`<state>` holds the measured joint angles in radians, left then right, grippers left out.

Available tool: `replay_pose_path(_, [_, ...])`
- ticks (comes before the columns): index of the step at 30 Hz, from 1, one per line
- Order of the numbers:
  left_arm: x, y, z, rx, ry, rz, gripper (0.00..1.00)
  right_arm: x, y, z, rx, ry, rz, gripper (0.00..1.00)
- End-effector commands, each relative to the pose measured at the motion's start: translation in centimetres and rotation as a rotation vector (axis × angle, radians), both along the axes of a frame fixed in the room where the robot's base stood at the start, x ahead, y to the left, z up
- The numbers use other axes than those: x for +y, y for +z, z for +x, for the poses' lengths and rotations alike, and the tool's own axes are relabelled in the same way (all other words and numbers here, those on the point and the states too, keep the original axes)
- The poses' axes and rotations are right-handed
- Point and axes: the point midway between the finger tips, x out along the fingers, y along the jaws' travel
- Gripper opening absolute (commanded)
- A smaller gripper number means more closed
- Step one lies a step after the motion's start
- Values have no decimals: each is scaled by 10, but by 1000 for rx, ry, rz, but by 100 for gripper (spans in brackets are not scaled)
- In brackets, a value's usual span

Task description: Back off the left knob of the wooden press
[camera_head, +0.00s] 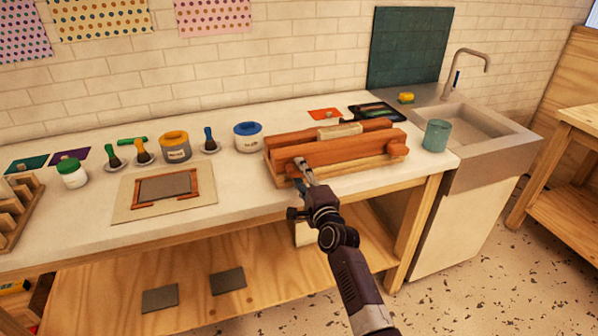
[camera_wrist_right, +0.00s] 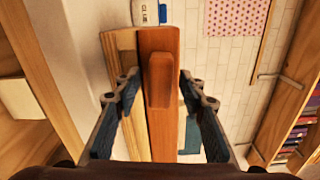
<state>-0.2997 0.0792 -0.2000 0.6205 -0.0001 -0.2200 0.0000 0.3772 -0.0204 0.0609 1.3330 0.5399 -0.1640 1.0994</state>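The wooden press (camera_head: 345,152) lies on the white worktop, a reddish-brown beam over a paler base, with a pale roll-like piece on top. Its right knob (camera_head: 398,150) shows on the front face. The left knob is largely hidden by my right gripper (camera_head: 304,170) in the head view. The right wrist view shows a rounded wooden knob (camera_wrist_right: 160,80) standing out from the beam (camera_wrist_right: 162,132). My right gripper (camera_wrist_right: 160,92) is open, with one finger on each side of this knob and gaps between. My left gripper is not in view.
A blue-lidded jar (camera_head: 248,137) stands just left of the press, and a teal cup (camera_head: 437,135) stands to its right. A framed screen (camera_head: 165,188) lies farther left. A sink (camera_head: 478,130) is at the right. The counter's front edge runs below the press.

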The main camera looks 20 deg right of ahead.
Motion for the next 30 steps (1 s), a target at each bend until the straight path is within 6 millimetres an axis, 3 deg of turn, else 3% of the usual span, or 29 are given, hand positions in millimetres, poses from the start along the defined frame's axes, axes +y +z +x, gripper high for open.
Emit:
replay_pose_path(6, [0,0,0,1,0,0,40,0,0,11,-1,-1,-1,38])
replay_pose_path(15, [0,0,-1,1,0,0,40,0,0,12,0,-1,-2,37])
replay_pose_path(24, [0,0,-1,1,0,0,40,0,0,12,0,-1,-2,4])
replay_pose_path(30, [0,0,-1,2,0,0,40,0,0,12,0,-1,-14,3])
